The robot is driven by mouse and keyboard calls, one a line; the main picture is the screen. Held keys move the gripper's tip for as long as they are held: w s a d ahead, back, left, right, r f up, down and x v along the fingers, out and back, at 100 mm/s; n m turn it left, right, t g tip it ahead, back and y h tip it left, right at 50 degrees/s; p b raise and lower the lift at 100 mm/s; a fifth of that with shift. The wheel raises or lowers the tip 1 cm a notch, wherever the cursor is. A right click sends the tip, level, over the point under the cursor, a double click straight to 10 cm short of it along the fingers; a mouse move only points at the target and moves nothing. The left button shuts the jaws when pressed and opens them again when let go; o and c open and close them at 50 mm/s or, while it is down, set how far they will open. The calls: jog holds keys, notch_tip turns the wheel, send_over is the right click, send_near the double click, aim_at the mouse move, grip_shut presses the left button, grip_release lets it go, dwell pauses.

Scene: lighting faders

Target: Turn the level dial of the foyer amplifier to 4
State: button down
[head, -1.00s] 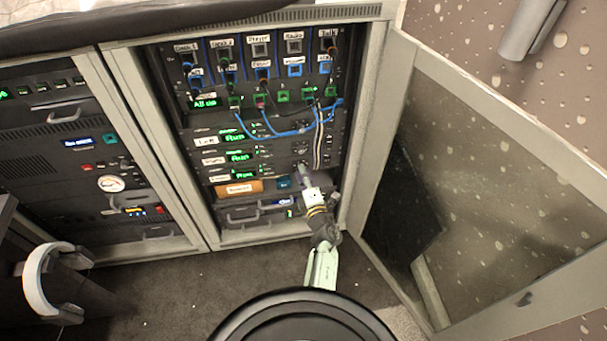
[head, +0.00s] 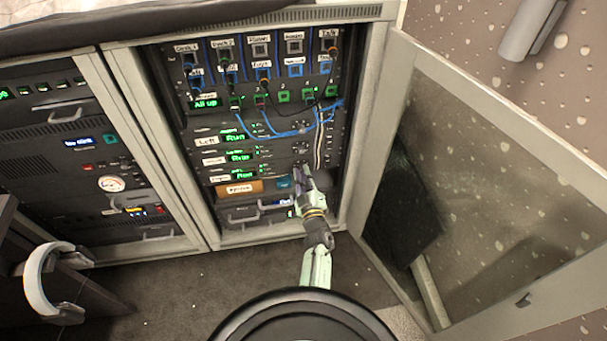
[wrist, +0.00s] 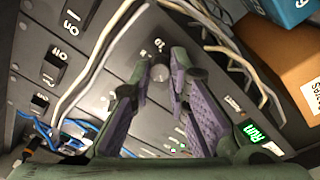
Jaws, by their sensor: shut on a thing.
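The rack (head: 210,220) holds a stack of black amplifiers with green displays. The lowest of these, the foyer amplifier (head: 267,173), has a white label at its left and a lit display that seems to read Run. My gripper (head: 301,168) is at the right part of its front. In the wrist view, my gripper (wrist: 160,70) has its two purple-padded fingers closed on a small dark round dial (wrist: 159,75), one fingertip on each side. The dial's scale marks are mostly hidden or too small to read. In the head view my gripper covers the dial.
White cables (wrist: 84,72) hang close beside the fingers in the wrist view. Blue patch cables (head: 265,130) loop above the amplifiers. An orange box (head: 240,187) stands on the shelf below. The open glass door (head: 470,190) stands to the right of my arm.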

jog(key=m+h, duration=0.1)
jog(key=m, duration=0.5)
jog(key=shift+s+a+f+p, duration=0.1)
jog(key=shift+p, duration=0.2)
jog(key=shift+m, duration=0.3)
jog(key=c, duration=1.5)
grip_release()
jog(key=s, duration=0.5)
jog(key=s+d, duration=0.1)
jog(key=s, duration=0.1)
jog(key=shift+s+f, duration=0.15)
jog(key=shift+f, duration=0.1)
